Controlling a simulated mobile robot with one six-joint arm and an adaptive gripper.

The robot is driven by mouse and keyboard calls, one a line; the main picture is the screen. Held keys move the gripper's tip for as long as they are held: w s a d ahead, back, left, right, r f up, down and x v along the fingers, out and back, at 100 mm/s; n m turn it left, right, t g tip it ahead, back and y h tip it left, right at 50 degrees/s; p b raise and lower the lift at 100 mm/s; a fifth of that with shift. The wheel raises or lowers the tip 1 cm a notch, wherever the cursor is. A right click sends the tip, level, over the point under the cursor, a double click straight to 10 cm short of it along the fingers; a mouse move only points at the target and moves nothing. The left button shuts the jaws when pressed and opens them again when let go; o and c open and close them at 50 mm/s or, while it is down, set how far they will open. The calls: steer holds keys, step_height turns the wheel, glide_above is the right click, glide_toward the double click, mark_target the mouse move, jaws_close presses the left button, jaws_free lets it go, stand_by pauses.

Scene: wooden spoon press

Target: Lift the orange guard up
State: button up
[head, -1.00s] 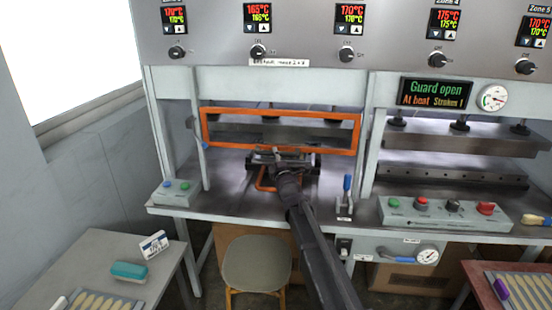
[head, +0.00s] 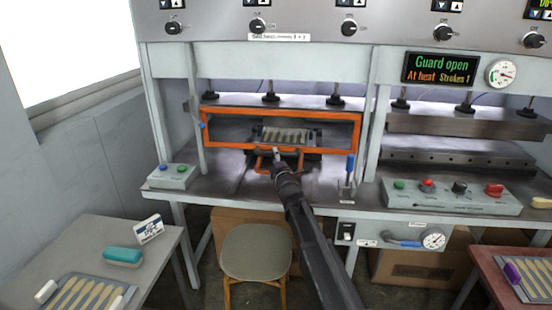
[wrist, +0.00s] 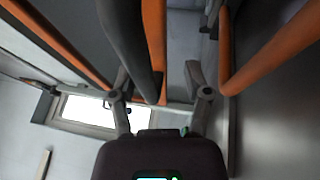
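The orange guard (head: 282,113) is a rectangular frame across the left press bay in the head view. Its lower bar runs in front of a tray of wooden spoons (head: 285,135), which shows through the frame. A small orange loop (head: 261,163) sits below it. My gripper (head: 277,153) is at the lower bar, near its middle. In the wrist view my gripper (wrist: 158,80) has its fingers apart. An orange bar (wrist: 156,40) and a dark bar (wrist: 125,40) show between or beyond them; contact cannot be told.
A green-lit sign (head: 440,67) reads "Guard open". A blue-handled lever (head: 350,167) stands right of the guard, and a button box (head: 172,177) left. A stool (head: 256,252) stands below the press. Side tables flank it left (head: 75,235) and right (head: 480,275).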

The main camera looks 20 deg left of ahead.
steer(key=f+b+v, duration=0.1)
steer(key=b+v, duration=0.2)
steer(key=v, duration=1)
steer(key=shift+d+f, duration=0.2)
steer(key=shift+d, duration=0.05)
steer(key=shift+s, duration=0.2)
steer(key=shift+w+d+r+p, duration=0.1)
steer(key=shift+d+r+p, duration=0.35)
steer(key=shift+r+p, duration=0.35)
steer(key=shift+w+a, duration=0.1)
steer(key=p+x, duration=0.2)
steer(key=x, duration=1.1)
steer(key=shift+w+a+r, duration=0.1)
steer(key=shift+w+a, duration=0.1)
steer(key=shift+w, duration=0.05)
